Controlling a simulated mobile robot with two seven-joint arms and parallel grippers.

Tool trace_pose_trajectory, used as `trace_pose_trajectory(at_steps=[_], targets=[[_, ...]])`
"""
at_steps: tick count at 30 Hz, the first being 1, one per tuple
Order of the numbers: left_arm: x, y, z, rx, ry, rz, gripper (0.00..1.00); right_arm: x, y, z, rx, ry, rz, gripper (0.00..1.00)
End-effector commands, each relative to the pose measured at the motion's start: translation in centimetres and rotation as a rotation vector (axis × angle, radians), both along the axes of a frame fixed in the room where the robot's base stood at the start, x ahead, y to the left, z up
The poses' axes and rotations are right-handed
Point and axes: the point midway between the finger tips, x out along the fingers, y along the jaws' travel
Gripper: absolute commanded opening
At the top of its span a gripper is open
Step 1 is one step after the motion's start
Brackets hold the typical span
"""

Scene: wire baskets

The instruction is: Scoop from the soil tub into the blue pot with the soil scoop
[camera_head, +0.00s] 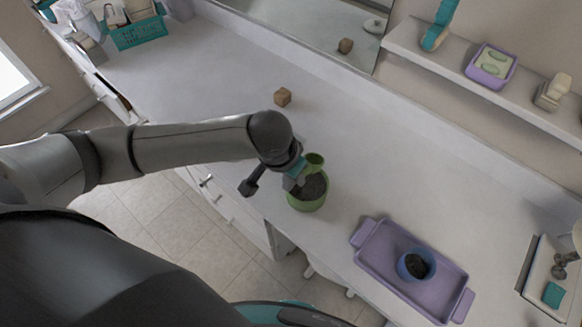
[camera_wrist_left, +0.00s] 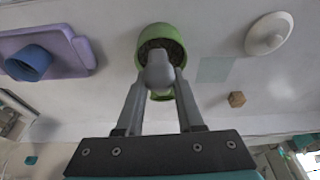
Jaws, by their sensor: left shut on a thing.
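The green soil tub (camera_head: 308,204) stands on the counter with dark soil in it. My left gripper (camera_head: 291,183) is over the tub's left rim, shut on the soil scoop (camera_head: 315,159). The blue pot (camera_head: 429,258) stands upright on the purple tray, with dark soil inside. It also shows in the left wrist view (camera_wrist_left: 30,62). My right gripper is not in view.
The purple tray (camera_head: 374,247) lies right of the tub, with clear counter between. A brown cube (camera_head: 283,97) lies behind my left arm. A teal basket (camera_head: 139,33) is at the far left. A wall shelf (camera_head: 425,47) and mirror (camera_head: 310,22) are at the back.

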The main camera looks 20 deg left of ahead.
Motion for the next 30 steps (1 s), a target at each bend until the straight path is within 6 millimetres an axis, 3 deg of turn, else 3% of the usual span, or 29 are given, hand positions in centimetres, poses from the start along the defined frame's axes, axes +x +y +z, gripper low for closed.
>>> trace_pose_trajectory(at_steps=[11,30], targets=[[0.6,-0.2,-3.5,0.037,0.126,0.000,0.00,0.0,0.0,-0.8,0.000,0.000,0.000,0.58],[0.6,-0.2,-8.8,0.036,0.121,0.001,0.00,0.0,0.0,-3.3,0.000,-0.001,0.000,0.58]])
